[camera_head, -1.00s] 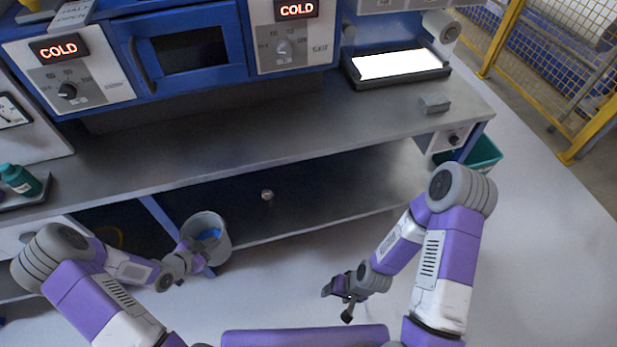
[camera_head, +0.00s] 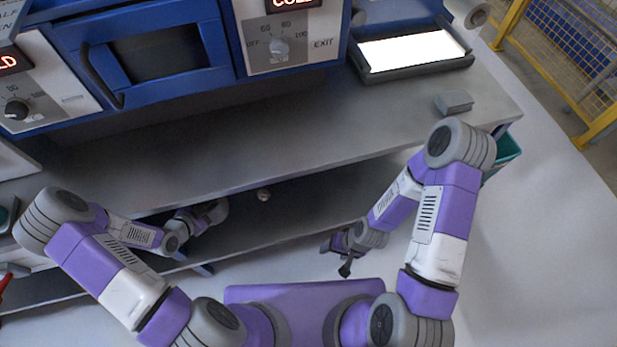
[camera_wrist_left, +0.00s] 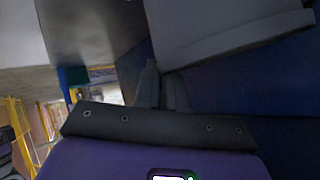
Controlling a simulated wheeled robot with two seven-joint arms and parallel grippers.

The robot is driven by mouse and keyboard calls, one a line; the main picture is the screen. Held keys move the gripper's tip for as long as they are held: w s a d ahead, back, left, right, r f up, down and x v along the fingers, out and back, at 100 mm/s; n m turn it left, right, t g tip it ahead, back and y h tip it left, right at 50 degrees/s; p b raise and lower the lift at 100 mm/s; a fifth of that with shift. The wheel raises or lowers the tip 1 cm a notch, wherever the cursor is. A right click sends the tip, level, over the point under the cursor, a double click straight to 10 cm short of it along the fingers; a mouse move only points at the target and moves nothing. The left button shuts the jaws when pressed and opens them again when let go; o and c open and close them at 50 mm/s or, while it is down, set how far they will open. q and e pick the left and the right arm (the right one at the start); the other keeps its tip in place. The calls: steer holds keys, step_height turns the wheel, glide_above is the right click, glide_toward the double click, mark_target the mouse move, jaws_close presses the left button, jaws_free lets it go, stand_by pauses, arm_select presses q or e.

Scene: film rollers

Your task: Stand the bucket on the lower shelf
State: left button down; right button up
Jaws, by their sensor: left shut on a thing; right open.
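The grey bucket (camera_head: 217,209) is at the lower shelf, partly under the worktop's front edge, and only a little of it shows in the head view. In the left wrist view the bucket's pale grey side (camera_wrist_left: 225,35) fills the upper right, looking tilted there. My left gripper (camera_head: 190,222) reaches in under the worktop and is shut on the bucket; its fingers also show in the left wrist view (camera_wrist_left: 163,88). The lower shelf (camera_head: 315,205) is dark and mostly bare. Whether the bucket's base touches it is hidden. My right gripper (camera_head: 340,258) is open and empty, in front of the shelf.
The worktop (camera_head: 240,150) overhangs the lower shelf closely. A small round object (camera_head: 264,195) lies on the shelf right of the bucket. A grey block (camera_head: 454,102) and a lit tray (camera_head: 415,72) sit on the worktop. A teal bin (camera_head: 506,152) stands at the right end.

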arm_select(q)
steer(key=shift+r, duration=0.15)
steer(key=b, duration=0.4)
glide_toward(226, 212)
steer(key=x, duration=0.5)
steer(key=shift+w+d+r, duration=0.1)
steer(key=shift+w, duration=0.15)
steer(key=c, duration=1.2)
jaws_free()
steer(key=shift+s, duration=0.1)
